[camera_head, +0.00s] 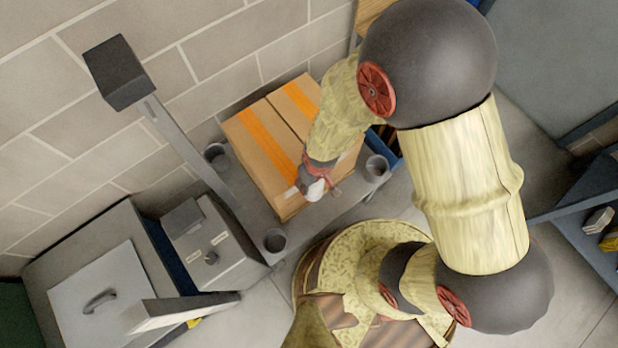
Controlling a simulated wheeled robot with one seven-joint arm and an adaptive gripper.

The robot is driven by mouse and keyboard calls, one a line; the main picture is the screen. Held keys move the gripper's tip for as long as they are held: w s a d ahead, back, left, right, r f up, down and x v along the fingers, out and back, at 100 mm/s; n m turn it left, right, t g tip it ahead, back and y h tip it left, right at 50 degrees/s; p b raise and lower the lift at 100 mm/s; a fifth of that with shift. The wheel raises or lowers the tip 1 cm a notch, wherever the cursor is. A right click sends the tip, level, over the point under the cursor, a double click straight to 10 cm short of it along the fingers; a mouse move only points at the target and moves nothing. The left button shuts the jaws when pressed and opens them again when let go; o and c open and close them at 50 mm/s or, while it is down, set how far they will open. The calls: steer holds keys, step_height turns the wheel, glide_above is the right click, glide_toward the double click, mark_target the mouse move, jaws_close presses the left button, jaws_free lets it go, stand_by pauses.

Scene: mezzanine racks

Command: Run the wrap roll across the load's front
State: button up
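The load is cardboard boxes with orange tape (262,140), set close together on a grey platform (345,203) against the block wall. My arm reaches down from the upper right. My gripper (318,188) is at the load's lower front edge, in front of the boxes in this view. A small white piece (315,190) shows at the gripper's end; it may be the wrap roll, but it is too small and too covered to be sure. The fingers are not clear enough to tell open from shut. My forearm hides part of the boxes' right side.
Round dark cups (275,240) stand at the platform's corners. A slanted grey post with a dark box head (120,72) rises at the left. A grey control box (208,250) and a lidded cabinet (95,290) stand lower left. A blue shelf (590,225) is at the right.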

steer(key=shift+w+d+b, duration=0.45)
steer(key=shift+d+b, duration=0.05)
steer(key=shift+d, duration=0.1)
steer(key=shift+w+d+b, duration=0.4)
steer(key=shift+d+b, duration=0.05)
steer(key=shift+d, duration=0.15)
steer(key=shift+w, duration=0.1)
steer(key=w+d+b, duration=0.3)
steer(key=w+d, duration=0.1)
steer(key=d, duration=0.3)
steer(key=shift+w+d, duration=0.15)
steer(key=shift+w, duration=0.2)
stand_by(0.3)
steer(key=w+d+b, duration=0.2)
steer(key=w+d, duration=0.3)
steer(key=d, duration=0.2)
steer(key=shift+b, duration=0.35)
stand_by(1.0)
steer(key=shift+s, duration=0.1)
